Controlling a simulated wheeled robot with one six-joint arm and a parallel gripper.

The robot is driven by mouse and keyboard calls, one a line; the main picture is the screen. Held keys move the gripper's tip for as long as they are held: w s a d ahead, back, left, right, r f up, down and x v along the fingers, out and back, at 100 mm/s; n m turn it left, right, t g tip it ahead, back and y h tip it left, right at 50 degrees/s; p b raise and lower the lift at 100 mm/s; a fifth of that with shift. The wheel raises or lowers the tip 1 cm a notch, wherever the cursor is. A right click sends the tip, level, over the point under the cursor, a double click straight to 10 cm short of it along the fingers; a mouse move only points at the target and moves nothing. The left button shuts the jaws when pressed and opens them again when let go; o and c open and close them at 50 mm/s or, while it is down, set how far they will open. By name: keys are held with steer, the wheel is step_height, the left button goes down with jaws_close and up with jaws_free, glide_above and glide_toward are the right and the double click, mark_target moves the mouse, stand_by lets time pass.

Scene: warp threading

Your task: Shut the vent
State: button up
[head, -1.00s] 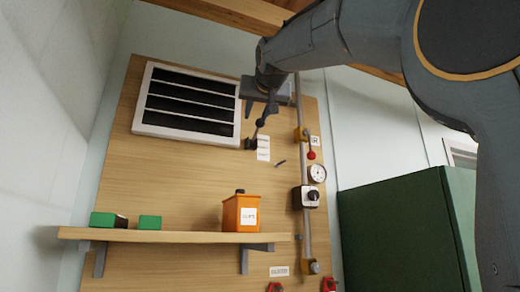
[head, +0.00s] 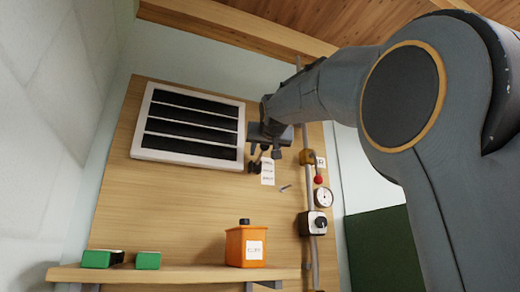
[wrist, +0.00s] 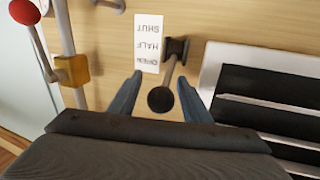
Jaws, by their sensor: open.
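The vent (head: 150,152) is a white-framed panel with dark slats, high on the wooden board. Beside it is a lever with a round black knob (wrist: 161,99). In the wrist view its arm runs from a dark pivot (wrist: 177,48) towards the OPEN end of a white label (wrist: 150,42), which reads OPEN, HALF, SHUT and appears upside down. My gripper (wrist: 158,80) is open, one finger on each side of the lever, with the knob between them. Whether either finger touches it I cannot tell. In the head view my gripper (head: 265,154) hides most of the lever.
A vertical pipe (head: 311,240) with a yellow fitting and red-knobbed lever (head: 318,180), a gauge (head: 323,197) and a dial box (head: 314,223) stands right of the label. Below, a shelf (head: 190,275) holds an orange container (head: 245,246) and green boxes (head: 147,260).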

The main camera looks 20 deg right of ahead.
steer(key=shift+w, duration=0.2)
jaws_close()
